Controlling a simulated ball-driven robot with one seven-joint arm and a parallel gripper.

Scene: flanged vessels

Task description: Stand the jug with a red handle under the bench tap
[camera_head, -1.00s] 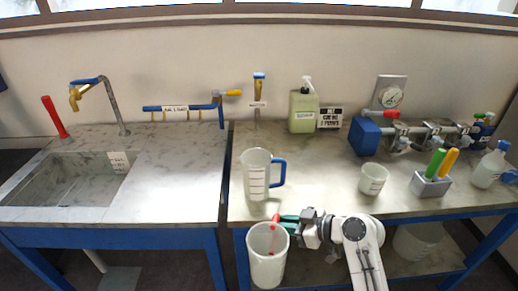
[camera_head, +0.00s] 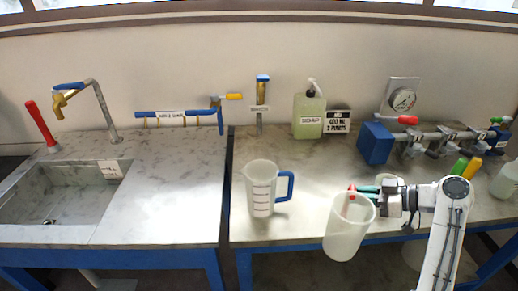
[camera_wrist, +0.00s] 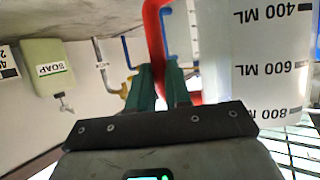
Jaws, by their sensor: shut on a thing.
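The jug with a red handle (camera_head: 344,238) is a tall, whitish, translucent vessel in front of the bench's front edge, its rim above the bench top's height in the picture. My gripper (camera_head: 358,190) is shut on its red handle. In the wrist view my green fingers (camera_wrist: 165,88) close around the red handle (camera_wrist: 155,35), and the jug's wall (camera_wrist: 240,65) shows upside-down volume marks. An upright brass tap with a blue top (camera_head: 262,92) stands at the back of the bench. A curved tap with a brass spout (camera_head: 60,100) stands over the sink at left.
A similar jug with a blue handle (camera_head: 262,190) stands on the bench, left of the held jug. A soap bottle (camera_head: 309,115), a sign (camera_head: 337,122) and a blue pump block (camera_head: 375,143) stand behind. A white cup (camera_head: 388,180) is partly hidden by my gripper.

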